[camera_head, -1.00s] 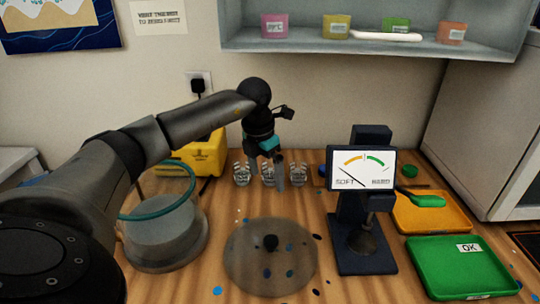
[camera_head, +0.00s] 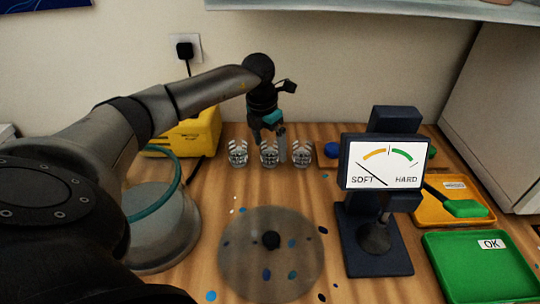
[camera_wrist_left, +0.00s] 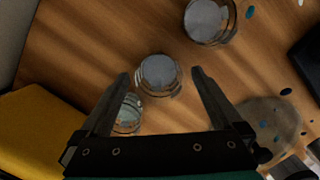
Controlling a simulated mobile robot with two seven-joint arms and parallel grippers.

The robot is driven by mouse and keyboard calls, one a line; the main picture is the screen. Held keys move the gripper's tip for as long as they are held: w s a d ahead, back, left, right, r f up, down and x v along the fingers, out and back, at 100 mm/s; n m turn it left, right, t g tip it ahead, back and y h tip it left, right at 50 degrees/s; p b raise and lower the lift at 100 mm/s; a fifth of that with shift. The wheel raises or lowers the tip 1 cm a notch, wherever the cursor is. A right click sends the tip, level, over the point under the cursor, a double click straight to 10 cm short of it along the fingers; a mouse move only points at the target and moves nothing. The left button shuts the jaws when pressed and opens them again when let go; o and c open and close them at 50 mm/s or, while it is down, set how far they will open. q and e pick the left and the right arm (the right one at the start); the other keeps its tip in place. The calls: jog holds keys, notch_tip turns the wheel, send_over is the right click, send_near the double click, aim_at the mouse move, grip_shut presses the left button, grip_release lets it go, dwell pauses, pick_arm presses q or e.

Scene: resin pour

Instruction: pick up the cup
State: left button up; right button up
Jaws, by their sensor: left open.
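Three clear cups stand in a row on the wooden table: a left cup (camera_head: 238,155), a middle cup (camera_head: 269,156) and a right cup (camera_head: 302,154). My left gripper (camera_head: 269,139) points down at the middle of the row, open and empty. In the left wrist view, one cup (camera_wrist_left: 158,76) shows between the spread fingertips (camera_wrist_left: 160,75). A second cup (camera_wrist_left: 128,113) is partly hidden by a finger, and a third (camera_wrist_left: 210,20) is at the top edge. Whether the fingers are level with a cup is unclear. My right gripper is out of view.
A dial tester (camera_head: 383,163) stands right of the cups. A yellow box (camera_head: 193,134) and a chamber with a teal rim (camera_head: 165,225) are at left. A round mat (camera_head: 245,270) lies in front. Orange (camera_head: 428,212) and green (camera_head: 470,270) trays lie at right.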

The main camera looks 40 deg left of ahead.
pick_arm(q)
jog(key=shift+w+f, duration=0.15)
jog(key=shift+f, duration=0.8)
jog(key=shift+r, duration=0.1)
jog(key=c, duration=1.4)
